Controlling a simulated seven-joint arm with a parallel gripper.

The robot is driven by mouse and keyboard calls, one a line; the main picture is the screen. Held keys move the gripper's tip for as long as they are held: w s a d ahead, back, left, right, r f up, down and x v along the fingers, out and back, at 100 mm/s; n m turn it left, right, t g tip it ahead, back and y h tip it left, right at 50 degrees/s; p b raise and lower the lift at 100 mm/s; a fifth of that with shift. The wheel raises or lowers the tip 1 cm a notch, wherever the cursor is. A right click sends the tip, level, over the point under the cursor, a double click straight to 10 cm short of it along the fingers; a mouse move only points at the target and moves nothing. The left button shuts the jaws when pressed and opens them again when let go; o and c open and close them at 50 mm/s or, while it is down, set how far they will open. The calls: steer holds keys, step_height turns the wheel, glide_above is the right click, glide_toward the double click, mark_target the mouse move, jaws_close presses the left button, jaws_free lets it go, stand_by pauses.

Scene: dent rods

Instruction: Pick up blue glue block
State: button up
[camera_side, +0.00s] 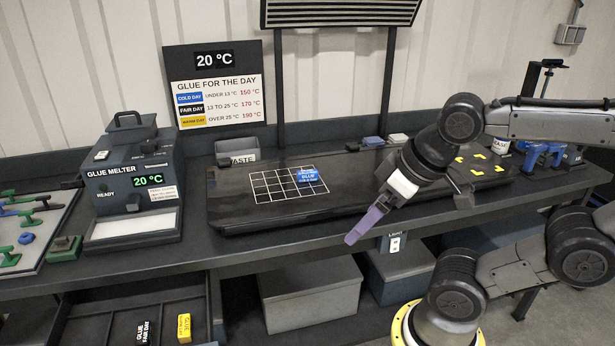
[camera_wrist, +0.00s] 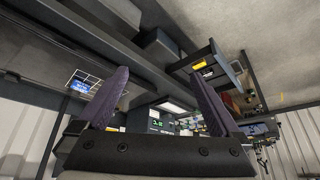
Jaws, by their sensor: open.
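The blue glue block (camera_side: 308,176) lies flat at the right side of a white grid on the dark work mat. It also shows small at the left of the wrist view (camera_wrist: 80,87), outside the fingers. My gripper (camera_side: 352,238) is in front of and to the right of the block, apart from it, with its purple fingers pointing down to the left. In the wrist view my gripper (camera_wrist: 158,74) has its two fingers spread wide with nothing held between them.
A glue melter (camera_side: 133,185) stands left of the mat (camera_side: 240,212). A waste box (camera_side: 238,151) and a sign (camera_side: 214,88) stand behind. The mat around the grid is mostly clear.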

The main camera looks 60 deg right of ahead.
steer(key=w+d+r+m+h, duration=0.1)
steer(key=w+d+r+m, duration=0.3)
steer(key=w+r, duration=0.6)
steer(key=m+g+h, duration=0.2)
steer(key=m+g, duration=0.1)
steer(key=m, duration=0.2)
glide_above(308, 172)
steer(key=s+a, duration=0.1)
steer(key=a, duration=0.1)
step_height(308, 172, down, 16)
steer(key=f, duration=0.1)
steer(key=shift+x, duration=3.05)
steer(key=shift+s+d, duration=0.15)
steer(key=shift+s, duration=0.05)
steer(key=shift+c, duration=0.2)
